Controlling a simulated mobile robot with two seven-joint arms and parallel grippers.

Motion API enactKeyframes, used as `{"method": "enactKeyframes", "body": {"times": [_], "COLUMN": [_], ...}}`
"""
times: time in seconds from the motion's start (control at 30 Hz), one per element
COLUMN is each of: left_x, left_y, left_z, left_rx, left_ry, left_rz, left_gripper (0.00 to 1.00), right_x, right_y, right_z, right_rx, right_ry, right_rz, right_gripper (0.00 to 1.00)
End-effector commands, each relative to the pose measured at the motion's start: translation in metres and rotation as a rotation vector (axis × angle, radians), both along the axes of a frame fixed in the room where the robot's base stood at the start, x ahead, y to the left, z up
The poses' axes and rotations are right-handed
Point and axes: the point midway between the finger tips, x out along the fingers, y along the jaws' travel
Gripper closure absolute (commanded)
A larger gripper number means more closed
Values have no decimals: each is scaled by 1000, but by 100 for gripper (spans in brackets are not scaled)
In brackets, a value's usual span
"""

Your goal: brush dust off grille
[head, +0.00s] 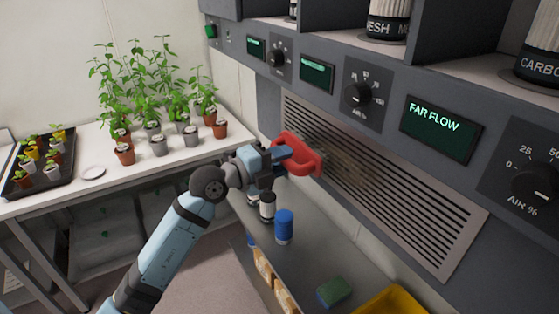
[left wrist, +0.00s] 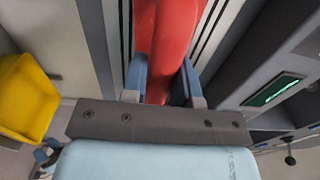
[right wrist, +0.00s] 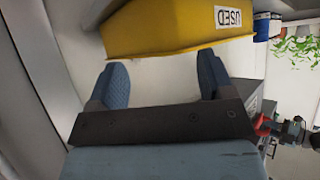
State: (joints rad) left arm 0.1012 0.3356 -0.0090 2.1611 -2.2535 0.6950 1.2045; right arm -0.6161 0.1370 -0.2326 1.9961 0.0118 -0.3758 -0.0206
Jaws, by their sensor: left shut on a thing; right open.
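The grille (head: 420,215) is a slatted panel set in the grey cabinet front, below the row of displays and knobs. A brownish dust patch (head: 347,167) shows on its left part. My left gripper (head: 290,157) is shut on a red brush (head: 308,150) and holds it at the left part of the grille. The brush's bristles are hidden in the head view. In the left wrist view the red brush (left wrist: 172,45) runs between the two blue fingers, with grille slats behind it. My right gripper (right wrist: 158,80) is open and empty, with a yellow bin (right wrist: 165,30) beyond its fingers.
Below the grille a grey shelf holds a blue-capped bottle (head: 284,226), dark-capped bottles (head: 267,206), a green sponge (head: 333,291) and the yellow bin (head: 395,302). Potted plants (head: 150,100) stand on a white table at the left. Knobs (head: 358,93) project above the grille.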

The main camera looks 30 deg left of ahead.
Motion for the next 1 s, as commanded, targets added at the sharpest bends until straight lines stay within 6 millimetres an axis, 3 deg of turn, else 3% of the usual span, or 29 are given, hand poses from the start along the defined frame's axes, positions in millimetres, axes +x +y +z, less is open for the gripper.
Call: {"method": "enactKeyframes", "body": {"times": [0.37, 1.0], "left_x": [0, 11], "left_y": [0, -6], "left_z": [0, 1], "left_rx": [0, -1], "left_ry": [0, 0], "left_rz": [0, 0], "left_gripper": [92, 92], "right_x": [-1, 0], "right_y": [-1, -1], "right_z": [-4, 8], "right_rx": [-3, -2], "right_ry": [6, -2], "right_rz": [0, 0], "right_gripper": [25, 25]}}
